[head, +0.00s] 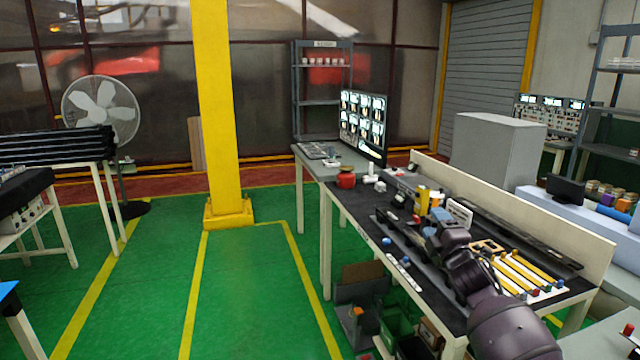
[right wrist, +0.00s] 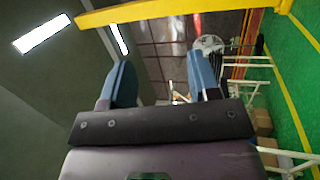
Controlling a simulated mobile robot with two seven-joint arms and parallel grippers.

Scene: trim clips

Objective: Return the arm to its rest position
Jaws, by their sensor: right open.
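My right arm (head: 478,285) comes in from the lower right and reaches over the black-topped workbench (head: 345,195). Its gripper (head: 434,222) has blue fingers and is above the bench, near the yellow bottle-like items. In the right wrist view the two blue fingers (right wrist: 161,85) stand wide apart with nothing between them. A long dark trim strip (head: 404,238) lies on the bench beside and partly behind the arm. Small blue and white clips (head: 388,242) lie near the front edge. My left gripper is not in view.
Several yellow strips with coloured ends (head: 520,268) lie on the bench right of the arm. A red round object (head: 346,180) and a monitor (head: 363,122) stand toward the far end. A yellow pillar (head: 218,110) rises left. The green floor (head: 255,290) between is clear.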

